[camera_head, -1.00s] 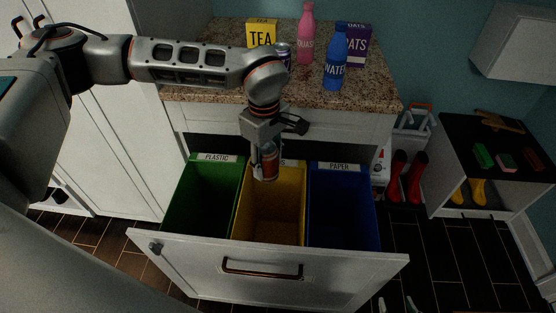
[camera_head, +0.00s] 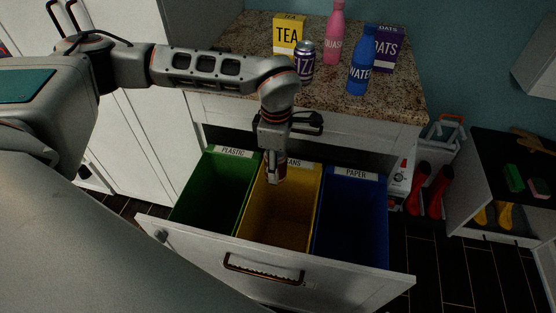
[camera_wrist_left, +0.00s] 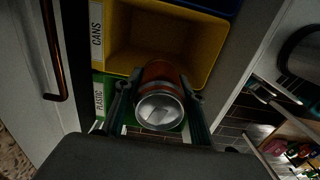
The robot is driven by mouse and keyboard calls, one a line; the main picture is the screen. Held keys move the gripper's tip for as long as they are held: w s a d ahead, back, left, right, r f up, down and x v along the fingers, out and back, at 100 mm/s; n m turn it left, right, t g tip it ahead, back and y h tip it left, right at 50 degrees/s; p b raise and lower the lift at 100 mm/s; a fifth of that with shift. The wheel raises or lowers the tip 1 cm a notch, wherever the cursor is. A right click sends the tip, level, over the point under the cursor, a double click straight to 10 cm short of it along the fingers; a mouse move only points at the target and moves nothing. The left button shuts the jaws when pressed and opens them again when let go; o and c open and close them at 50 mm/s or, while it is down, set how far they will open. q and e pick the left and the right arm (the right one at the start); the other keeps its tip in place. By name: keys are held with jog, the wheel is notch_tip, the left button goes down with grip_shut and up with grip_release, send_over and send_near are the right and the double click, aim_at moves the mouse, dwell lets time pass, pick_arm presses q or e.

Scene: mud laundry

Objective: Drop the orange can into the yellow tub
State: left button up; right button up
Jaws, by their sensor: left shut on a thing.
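The orange can (camera_wrist_left: 158,98) is between the fingers of my left gripper (camera_wrist_left: 160,110) in the left wrist view, its silver end facing the camera. In the head view my left gripper (camera_head: 275,172) points down over the yellow tub (camera_head: 262,222), near its back edge, and mostly hides the can. The gripper is shut on the can. The yellow tub, labelled CANS, also shows in the left wrist view (camera_wrist_left: 205,55) behind the can. My right gripper is in neither view.
The open drawer (camera_head: 290,275) also holds a green tub (camera_head: 205,205) labelled PLASTIC and a blue tub (camera_head: 350,230) labelled PAPER. On the counter (camera_head: 395,105) stand a tea box (camera_head: 289,38), a purple can (camera_head: 304,65), a blue bottle (camera_head: 361,68), a pink bottle (camera_head: 335,40) and an oats box (camera_head: 388,50).

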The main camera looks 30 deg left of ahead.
pick_arm(q)
jog(key=shift+f, duration=0.8)
jog(key=shift+f+b, duration=0.2)
jog(key=shift+b, duration=0.2)
jog(key=o, duration=0.8)
jog(key=shift+o, duration=0.2)
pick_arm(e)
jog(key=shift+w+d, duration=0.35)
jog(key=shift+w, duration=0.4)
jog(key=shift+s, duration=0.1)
pick_arm(q)
notch_tip(320, 180, up, 12)
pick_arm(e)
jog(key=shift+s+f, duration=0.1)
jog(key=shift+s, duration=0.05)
pick_arm(q)
jog(key=shift+s, duration=0.1)
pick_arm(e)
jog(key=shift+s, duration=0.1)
